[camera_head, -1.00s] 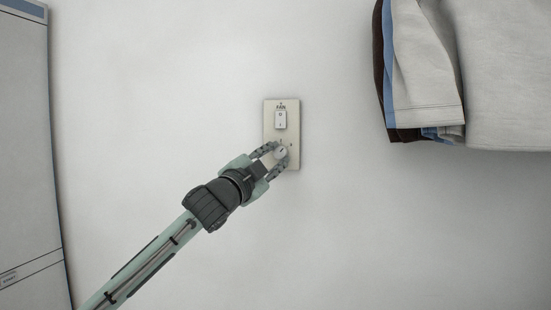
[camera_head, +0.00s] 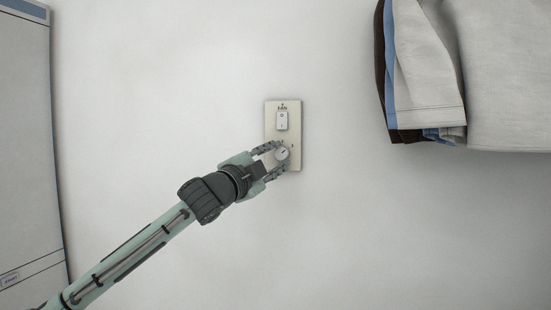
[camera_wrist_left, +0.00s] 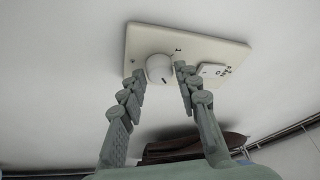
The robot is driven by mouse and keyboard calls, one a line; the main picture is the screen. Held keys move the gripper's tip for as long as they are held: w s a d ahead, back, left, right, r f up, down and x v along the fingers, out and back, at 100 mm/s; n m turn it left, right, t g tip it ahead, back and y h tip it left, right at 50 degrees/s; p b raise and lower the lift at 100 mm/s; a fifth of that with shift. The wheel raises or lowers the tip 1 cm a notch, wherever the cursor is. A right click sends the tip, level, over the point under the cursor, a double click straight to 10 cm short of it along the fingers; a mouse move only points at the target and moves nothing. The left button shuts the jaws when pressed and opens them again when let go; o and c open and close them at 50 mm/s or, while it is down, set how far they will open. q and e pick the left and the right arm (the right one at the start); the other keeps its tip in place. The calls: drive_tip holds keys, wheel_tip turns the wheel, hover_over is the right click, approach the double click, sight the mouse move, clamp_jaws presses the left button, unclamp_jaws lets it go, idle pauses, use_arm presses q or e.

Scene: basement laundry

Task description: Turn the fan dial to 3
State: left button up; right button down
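The fan dial (camera_head: 282,154) is a round white knob low on a beige wall plate (camera_head: 294,131) marked FAN. A short dark slanted line shows on its face; the small marks around it are too small to read. My left gripper (camera_head: 283,157) is at the dial, one finger on its upper side and one below it. In the left wrist view the dial (camera_wrist_left: 159,68) sits between the fingertips, with a small gap to the left finger; contact on the other side is unclear. The left gripper is open. My right gripper is not in view.
A white rocker switch (camera_head: 282,121) sits on the plate just above the dial. Folded or hanging clothes (camera_head: 430,75) are at the upper right. A pale grey panel (camera_head: 25,150) stands at the left edge. The wall around the plate is bare.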

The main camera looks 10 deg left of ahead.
use_arm(q)
drive_tip(key=shift+o, duration=1.2)
drive_tip(key=shift+s, duration=0.1)
drive_tip(key=v, duration=1.2)
drive_tip(key=shift+f, duration=0.1)
